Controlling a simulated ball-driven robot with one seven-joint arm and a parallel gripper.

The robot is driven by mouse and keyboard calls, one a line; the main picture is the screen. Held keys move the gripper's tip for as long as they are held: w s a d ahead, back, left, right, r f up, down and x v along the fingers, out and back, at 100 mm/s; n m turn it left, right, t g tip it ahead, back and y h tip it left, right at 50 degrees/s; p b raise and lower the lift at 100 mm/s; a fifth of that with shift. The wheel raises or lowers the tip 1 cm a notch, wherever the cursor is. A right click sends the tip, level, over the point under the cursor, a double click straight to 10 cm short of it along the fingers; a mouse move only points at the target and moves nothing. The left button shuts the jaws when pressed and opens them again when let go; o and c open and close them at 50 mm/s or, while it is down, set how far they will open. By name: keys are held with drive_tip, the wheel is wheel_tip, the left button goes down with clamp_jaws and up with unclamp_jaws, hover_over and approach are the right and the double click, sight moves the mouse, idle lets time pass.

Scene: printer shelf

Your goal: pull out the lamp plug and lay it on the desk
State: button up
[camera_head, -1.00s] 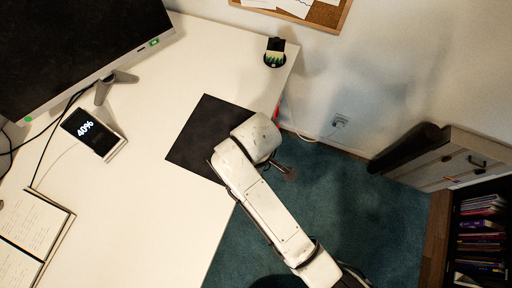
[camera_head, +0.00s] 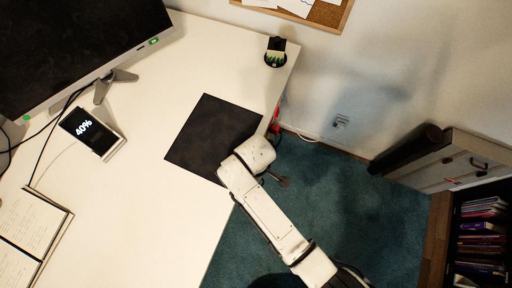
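A wall outlet (camera_head: 340,121) sits low on the wall right of the desk. A thin pale cord (camera_head: 302,136) runs along the foot of the wall between the desk edge and the outlet. I cannot make out the lamp plug itself, or whether one sits in the outlet. The white desk (camera_head: 130,205) fills the left half. My arm reaches up from the bottom to the desk's right edge. A small grey part of my gripper (camera_head: 279,180) shows beyond my arm, over the floor, apart from the outlet. Its fingers are too hidden to tell open from shut.
A dark mat (camera_head: 205,135) lies on the desk beside my arm. A black cup (camera_head: 275,56) stands at the far corner. A monitor (camera_head: 80,45), a phone (camera_head: 92,135) and an open notebook (camera_head: 28,225) are at left. A cabinet (camera_head: 460,160) stands right.

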clamp_jaws()
idle(0.8)
drive_tip(key=shift+s+d+p, duration=0.1)
drive_tip(key=shift+d+p, duration=0.2)
drive_tip(key=shift+d, duration=0.05)
idle(0.6)
drive_tip(key=shift+s+d+p, duration=0.3)
drive_tip(key=shift+d+p, duration=0.2)
drive_tip(key=shift+d, duration=0.2)
drive_tip(key=shift+s+d+p, duration=0.25)
drive_tip(key=shift+d+p, duration=0.25)
drive_tip(key=shift+d, duration=0.2)
wheel_tip(320, 180, up, 12)
drive_tip(key=p, duration=0.6)
drive_tip(key=shift+r, duration=0.2)
idle(0.5)
